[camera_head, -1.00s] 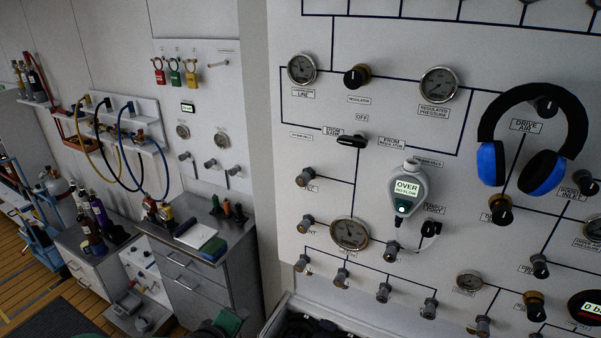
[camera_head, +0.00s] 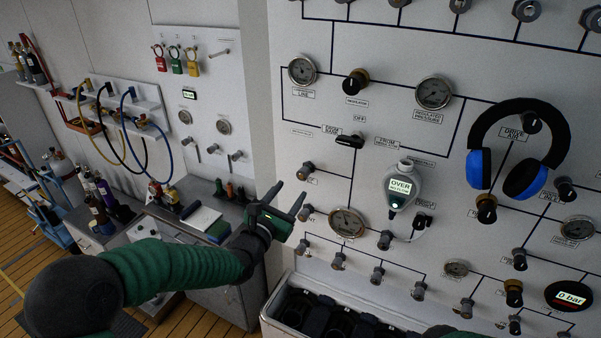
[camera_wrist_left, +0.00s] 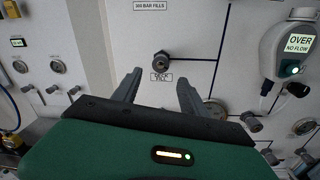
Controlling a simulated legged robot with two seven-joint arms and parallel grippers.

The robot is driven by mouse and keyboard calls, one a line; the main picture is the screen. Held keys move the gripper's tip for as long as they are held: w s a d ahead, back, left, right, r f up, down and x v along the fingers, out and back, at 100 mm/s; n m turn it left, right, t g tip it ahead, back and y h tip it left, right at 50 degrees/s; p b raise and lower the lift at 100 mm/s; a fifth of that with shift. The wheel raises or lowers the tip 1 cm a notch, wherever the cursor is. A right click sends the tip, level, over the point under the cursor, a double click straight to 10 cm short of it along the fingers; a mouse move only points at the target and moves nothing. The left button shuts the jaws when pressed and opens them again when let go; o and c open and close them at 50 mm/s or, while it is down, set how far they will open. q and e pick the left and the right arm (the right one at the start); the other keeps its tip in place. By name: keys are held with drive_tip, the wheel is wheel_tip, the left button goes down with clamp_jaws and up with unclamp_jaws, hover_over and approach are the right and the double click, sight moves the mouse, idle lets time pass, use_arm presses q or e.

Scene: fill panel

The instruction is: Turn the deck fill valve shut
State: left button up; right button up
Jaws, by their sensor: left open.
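The deck fill valve (camera_head: 306,170) is a small dark knob on the white panel; its label is partly hidden in the head view. In the left wrist view the knob (camera_wrist_left: 162,61) sits above a "DECK FILL" label, just beyond my fingertips. My left gripper (camera_head: 288,198) is open and empty, in front of the panel, a little below and left of the knob. In the left wrist view its fingers (camera_wrist_left: 158,86) are spread below the knob, with a gap between.
A grey meter (camera_head: 403,187) reading "OVER NO FLOW" hangs right of the valve. A round gauge (camera_head: 347,222) is below right, with a row of small valves (camera_head: 377,274) under it. Blue headphones (camera_head: 517,150) hang further right. An open bin (camera_head: 275,311) stands below the panel.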

sight(301, 177)
use_arm(q)
drive_tip(key=p+x, duration=0.2)
drive_tip(key=x, duration=0.5)
drive_tip(key=shift+w+d, duration=0.2)
drive_tip(key=shift+w, duration=0.15)
drive_tip(key=shift+a, duration=0.1)
clamp_jaws()
